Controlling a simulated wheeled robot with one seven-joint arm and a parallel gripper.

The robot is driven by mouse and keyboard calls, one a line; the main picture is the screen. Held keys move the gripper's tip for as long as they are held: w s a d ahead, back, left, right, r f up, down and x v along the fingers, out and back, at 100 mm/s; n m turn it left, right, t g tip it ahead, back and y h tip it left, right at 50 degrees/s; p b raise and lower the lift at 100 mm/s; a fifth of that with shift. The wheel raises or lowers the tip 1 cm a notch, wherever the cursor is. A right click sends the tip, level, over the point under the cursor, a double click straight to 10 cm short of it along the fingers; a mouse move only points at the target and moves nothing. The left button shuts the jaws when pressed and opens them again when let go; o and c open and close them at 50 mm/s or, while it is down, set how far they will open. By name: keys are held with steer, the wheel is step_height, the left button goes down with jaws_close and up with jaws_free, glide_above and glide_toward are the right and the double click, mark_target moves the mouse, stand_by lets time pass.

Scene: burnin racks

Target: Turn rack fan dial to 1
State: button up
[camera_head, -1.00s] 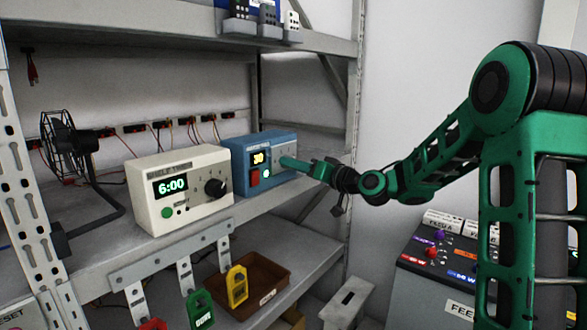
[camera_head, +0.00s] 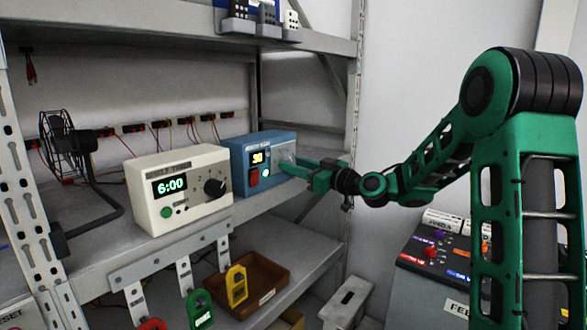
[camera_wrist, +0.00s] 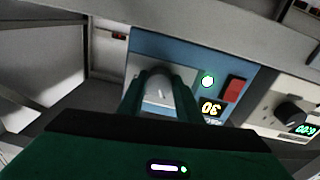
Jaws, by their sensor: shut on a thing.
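A blue box (camera_head: 246,185) with a display reading 30, a red switch and a lit round light stands on the middle shelf. A grey round dial (camera_wrist: 158,92) with a pale pointer mark is on its face, and it is largely covered by my gripper in the head view. My gripper (camera_head: 288,164) reaches in from the right, its fingers against the box front. In the wrist view my gripper (camera_wrist: 160,84) has one finger on each side of the dial, shut on it. I cannot read the numbers around the dial.
A cream timer box (camera_head: 178,210) showing 6:00, with a black knob, stands just left of the blue box. A black caged fan (camera_head: 63,145) stands further left. A shelf upright (camera_head: 354,130) rises behind my gripper. A control panel (camera_head: 445,255) is lower right.

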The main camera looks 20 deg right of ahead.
steer(key=shift+d+f, duration=0.25)
steer(key=shift+d, duration=0.05)
steer(key=o, duration=1)
steer(key=shift+w, duration=0.1)
steer(key=shift+a+r, duration=0.1)
steer(key=v, duration=1)
steer(key=shift+s+d, duration=0.2)
steer(key=shift+s, duration=0.1)
